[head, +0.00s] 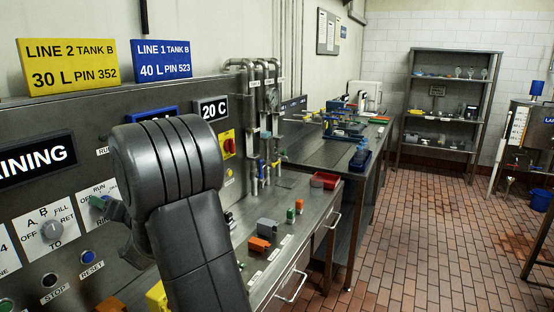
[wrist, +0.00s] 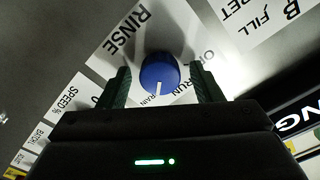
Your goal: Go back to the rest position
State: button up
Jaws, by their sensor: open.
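My gripper (wrist: 160,82) is open in the wrist view, with one dark green finger on each side of a round blue knob (wrist: 158,76). A gap shows between the knob and each finger, and I cannot tell the exact depth. The knob has a white pointer mark and sits on a white label plate (wrist: 178,32) reading RINSE. I do not make out the blue knob in that view.
A bench (head: 285,225) holds small orange, red and grey parts.

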jog(key=n+b, duration=0.1)
jog(key=n, duration=0.8)
dwell(0.3)
